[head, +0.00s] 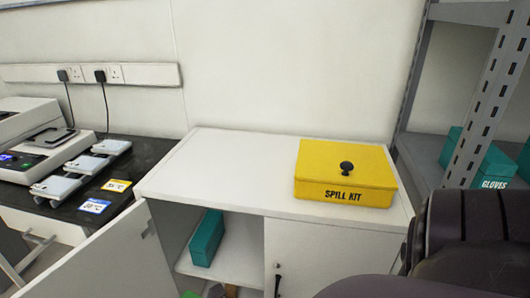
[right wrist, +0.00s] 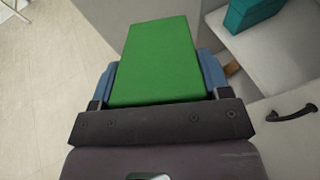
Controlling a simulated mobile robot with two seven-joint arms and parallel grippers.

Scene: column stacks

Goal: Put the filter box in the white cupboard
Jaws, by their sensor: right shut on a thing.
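The white cupboard (head: 235,150) stands in the middle of the head view. Its left door (head: 112,258) is swung open and its right door (head: 325,262) is shut. A teal box (head: 206,238) sits on the shelf inside; it also shows in the right wrist view (right wrist: 252,12). My right gripper (right wrist: 158,72) is shut on a plain green box, the filter box (right wrist: 155,60), with a blue finger on each side. No label shows on it. The box is in front of the cupboard's open side. My left gripper is in neither view.
A yellow spill kit box (head: 345,172) stands on the cupboard top, whose left part is clear. A dark bench (head: 140,150) with instruments is at the left. A grey rack (head: 420,160) with teal boxes is at the right, beyond my right arm.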

